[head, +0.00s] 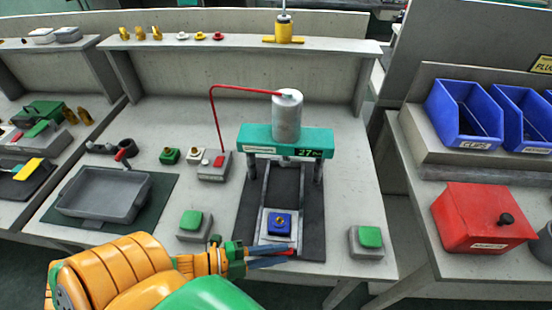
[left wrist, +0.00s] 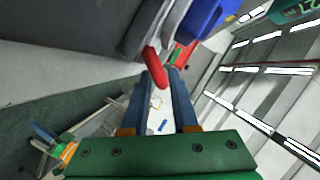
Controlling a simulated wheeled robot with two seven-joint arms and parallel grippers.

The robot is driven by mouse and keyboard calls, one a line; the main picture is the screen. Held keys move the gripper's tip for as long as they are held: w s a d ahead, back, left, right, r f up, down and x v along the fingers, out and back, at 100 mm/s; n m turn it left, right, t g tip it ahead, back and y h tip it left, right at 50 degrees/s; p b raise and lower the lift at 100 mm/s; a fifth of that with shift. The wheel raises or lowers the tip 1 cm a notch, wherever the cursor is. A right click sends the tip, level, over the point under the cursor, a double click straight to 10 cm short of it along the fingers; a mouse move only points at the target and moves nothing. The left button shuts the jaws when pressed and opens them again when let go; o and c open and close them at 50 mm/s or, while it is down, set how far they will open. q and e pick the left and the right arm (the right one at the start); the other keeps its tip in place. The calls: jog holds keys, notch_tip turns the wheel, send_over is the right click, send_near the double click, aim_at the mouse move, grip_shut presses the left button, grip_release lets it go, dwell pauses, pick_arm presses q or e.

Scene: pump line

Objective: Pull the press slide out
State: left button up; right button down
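The press has a teal crossbar (head: 300,143) marked 27 and a grey cylinder (head: 287,118). Its slide (head: 266,214) lies on a dark base under the crossbar and carries a blue block (head: 280,224) with a brass-coloured centre. My left gripper (head: 287,255) is at the slide's front end. A red handle (left wrist: 154,66) shows in the left wrist view at the tips of its blue fingers. The fingers are apart, and the handle appears nearest the left finger in that picture; contact cannot be told. Small blue, green and orange parts (left wrist: 58,143) at lower left look like my right gripper.
Green button boxes stand left (head: 194,224) and right (head: 369,239) of the press. A grey tray (head: 104,194) lies at the left. A red box (head: 478,217) and blue bins (head: 462,115) stand on the right-hand bench. The space before the slide is open floor.

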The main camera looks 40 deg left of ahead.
pick_arm(q)
jog(key=v, duration=0.7)
jog(key=shift+r, duration=0.1)
